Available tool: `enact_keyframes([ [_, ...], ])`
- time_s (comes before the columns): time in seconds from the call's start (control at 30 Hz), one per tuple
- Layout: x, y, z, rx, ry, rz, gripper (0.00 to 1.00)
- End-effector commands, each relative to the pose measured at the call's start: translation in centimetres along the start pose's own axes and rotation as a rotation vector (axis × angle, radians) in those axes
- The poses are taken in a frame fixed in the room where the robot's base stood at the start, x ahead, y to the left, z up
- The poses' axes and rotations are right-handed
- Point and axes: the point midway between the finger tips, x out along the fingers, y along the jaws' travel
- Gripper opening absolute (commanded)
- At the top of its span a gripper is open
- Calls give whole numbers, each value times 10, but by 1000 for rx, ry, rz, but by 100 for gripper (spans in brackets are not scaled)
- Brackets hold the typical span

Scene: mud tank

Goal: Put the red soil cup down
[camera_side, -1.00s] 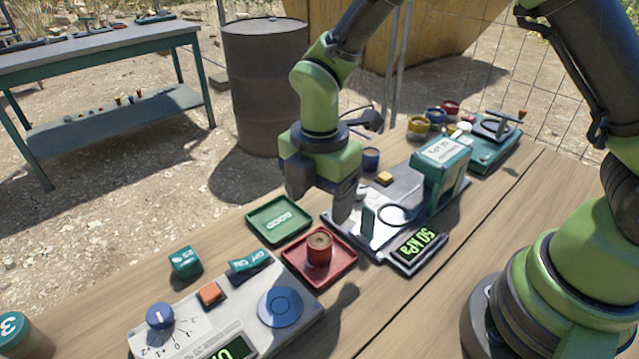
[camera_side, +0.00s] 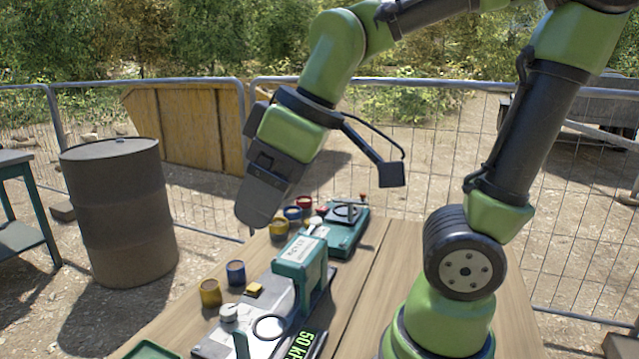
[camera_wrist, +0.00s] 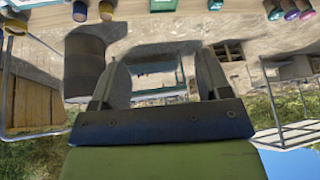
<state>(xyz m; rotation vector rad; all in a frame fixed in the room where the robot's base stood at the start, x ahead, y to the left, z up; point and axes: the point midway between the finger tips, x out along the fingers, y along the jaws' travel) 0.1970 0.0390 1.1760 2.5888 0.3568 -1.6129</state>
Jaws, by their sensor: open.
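My gripper (camera_side: 254,212) is raised above the far part of the bench in the side view, and no cup is in it. In the wrist view its two fingers (camera_wrist: 158,62) stand apart with nothing between them. The red soil cup that stood in the red tray earlier, and that tray, are outside the side view now. Another red cup (camera_side: 304,202) stands at the back of the bench near a blue cup (camera_side: 292,213) and a yellow cup (camera_side: 278,229). Small cups, too cropped to identify surely, show along the wrist view's top edge.
A teal press (camera_side: 300,262) on a metal plate stands below my gripper. A second yellow cup (camera_side: 210,293) and blue cup (camera_side: 236,273) stand left of it. A green tray (camera_side: 150,350) is cut off at the bottom. A drum (camera_side: 118,212) stands beyond the bench.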

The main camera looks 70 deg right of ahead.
Motion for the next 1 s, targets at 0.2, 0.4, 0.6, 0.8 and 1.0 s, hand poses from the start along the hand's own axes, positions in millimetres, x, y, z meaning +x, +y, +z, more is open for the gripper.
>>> enact_keyframes([
  [0.2,-30,-1,35,435,153,-13,70],
  [0.4,-35,-2,45,563,190,-26,70],
  [0.6,-35,-2,44,564,190,-27,70],
  [0.8,-35,-2,44,563,190,-27,70],
  [1.0,-35,-2,44,563,190,-27,70],
])
